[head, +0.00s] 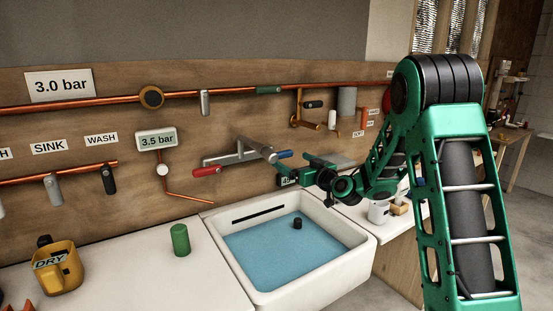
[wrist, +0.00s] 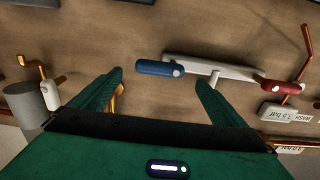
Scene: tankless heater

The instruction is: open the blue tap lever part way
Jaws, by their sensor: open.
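The blue tap lever (head: 285,154) is on the right end of the grey mixer tap (head: 235,157) on the wooden wall above the sink; the red lever (head: 207,171) is on the left end. In the wrist view the blue lever (wrist: 158,68) lies roughly level, just beyond and between my fingertips, with the red lever (wrist: 283,87) to the right. My gripper (head: 294,168) is open and empty beside the blue lever; its fingers also show in the wrist view (wrist: 160,77). I see no clear contact, and the exact gap is hard to tell.
The white sink (head: 362,238) below holds blue water (head: 270,250) with a black object in it. A green cylinder (head: 180,240) and yellow jug (head: 58,270) stand on the left counter. A copper pipe (head: 200,93) runs along the wall above. A white cup (head: 378,211) stands right.

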